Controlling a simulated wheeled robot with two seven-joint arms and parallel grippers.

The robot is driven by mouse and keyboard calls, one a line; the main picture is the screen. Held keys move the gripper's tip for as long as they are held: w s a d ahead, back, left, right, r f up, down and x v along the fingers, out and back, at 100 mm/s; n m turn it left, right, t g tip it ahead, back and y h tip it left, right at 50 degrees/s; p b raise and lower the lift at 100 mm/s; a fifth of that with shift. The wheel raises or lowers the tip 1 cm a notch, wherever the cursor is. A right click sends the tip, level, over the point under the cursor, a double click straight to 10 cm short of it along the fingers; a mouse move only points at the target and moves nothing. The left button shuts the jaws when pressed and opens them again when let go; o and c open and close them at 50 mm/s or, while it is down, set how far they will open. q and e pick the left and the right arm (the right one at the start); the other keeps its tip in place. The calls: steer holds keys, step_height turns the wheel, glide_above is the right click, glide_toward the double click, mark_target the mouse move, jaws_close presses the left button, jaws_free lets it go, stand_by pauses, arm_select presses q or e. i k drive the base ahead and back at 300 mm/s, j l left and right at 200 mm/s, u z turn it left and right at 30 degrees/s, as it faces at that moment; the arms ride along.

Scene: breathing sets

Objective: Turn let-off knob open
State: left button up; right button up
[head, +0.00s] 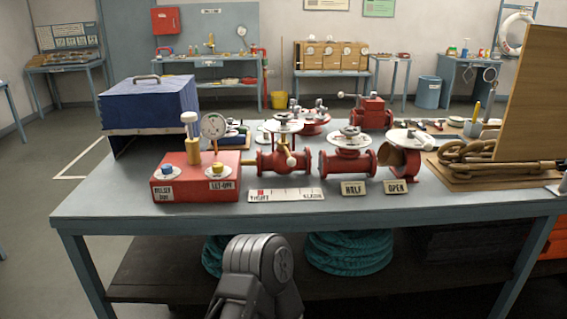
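The let-off knob (218,168) is a small yellow knob on a white dial, on top of a red box (195,190) at the left front of the table. A label reading LET-OFF (220,185) is below it on the box front. Its exact turn angle is too small to tell. A blue knob (167,170) on a similar dial is to its left. Behind them stand a yellow post with a white cap (190,130) and a round gauge (213,126). Neither of my grippers shows; only a grey part of my own body is at the bottom, below the table edge.
The grey table (130,207) also bears a blue lidded case (148,105), red valves (280,160) with handwheels, HALF (354,188) and OPEN (396,187) labels, and a chain (490,155) on a board at right. The front strip of the tabletop is clear.

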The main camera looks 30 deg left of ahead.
mark_target(217, 168)
steer(key=u, duration=1.7)
